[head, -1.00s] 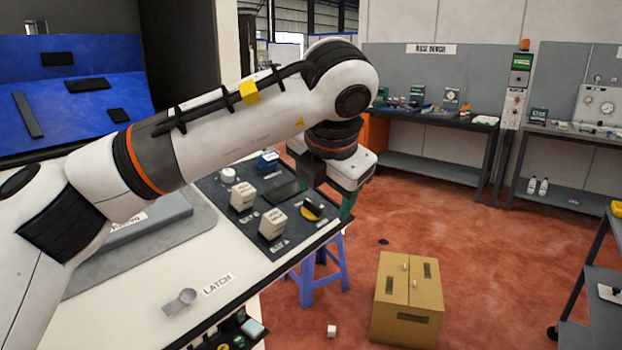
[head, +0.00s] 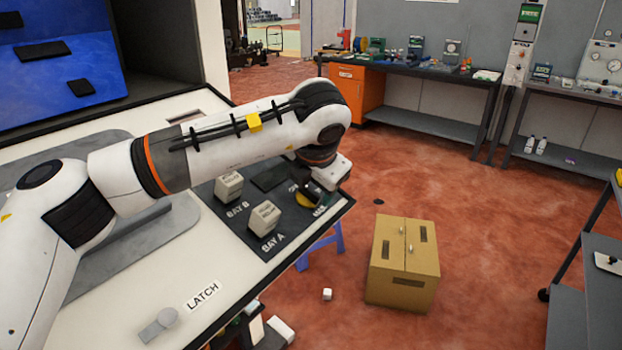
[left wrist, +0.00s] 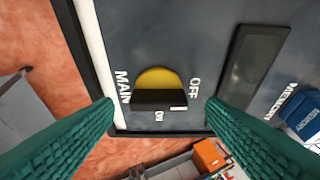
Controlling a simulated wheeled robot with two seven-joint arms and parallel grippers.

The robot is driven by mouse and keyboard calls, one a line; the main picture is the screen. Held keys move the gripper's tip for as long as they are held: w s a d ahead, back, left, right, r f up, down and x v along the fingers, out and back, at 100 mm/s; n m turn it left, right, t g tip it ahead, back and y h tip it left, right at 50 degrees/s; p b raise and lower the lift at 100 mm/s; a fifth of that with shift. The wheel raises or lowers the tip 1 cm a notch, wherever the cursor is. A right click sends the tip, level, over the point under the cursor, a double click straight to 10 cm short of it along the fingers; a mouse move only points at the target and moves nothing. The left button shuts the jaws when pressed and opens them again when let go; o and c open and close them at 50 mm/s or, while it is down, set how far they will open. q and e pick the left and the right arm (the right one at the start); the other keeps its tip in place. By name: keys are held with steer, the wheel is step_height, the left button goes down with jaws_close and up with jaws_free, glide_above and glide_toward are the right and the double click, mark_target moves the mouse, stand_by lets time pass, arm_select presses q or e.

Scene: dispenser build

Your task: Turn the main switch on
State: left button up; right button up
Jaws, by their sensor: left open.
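The main switch (left wrist: 160,98) is a yellow disc with a black bar handle across it, on the dark panel (left wrist: 190,50). Its bar lies sideways in the left wrist view, with a white mark at its right end towards the OFF label; the ON label is below it. In the head view, the switch (head: 304,199) is partly hidden under my left wrist. My left gripper (left wrist: 160,106) is open, its green fingers on either side of the bar with gaps, not visibly touching it. My right gripper is not in view.
Two pale blocks, at BAY B (head: 229,186) and BAY A (head: 264,218), stand on the panel left of the switch. A blue MEMORY block (left wrist: 300,115) is at the right in the left wrist view. A cardboard box (head: 403,262) stands on the floor beyond the table edge.

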arm_select(q)
steer(key=shift+w+f, duration=0.25)
steer(key=shift+f, duration=0.35)
steer(key=shift+w+f, duration=0.1)
steer(key=shift+w, duration=0.05)
steer(key=shift+c, duration=0.2)
steer(key=c, duration=0.9)
steer(key=shift+c, duration=0.2)
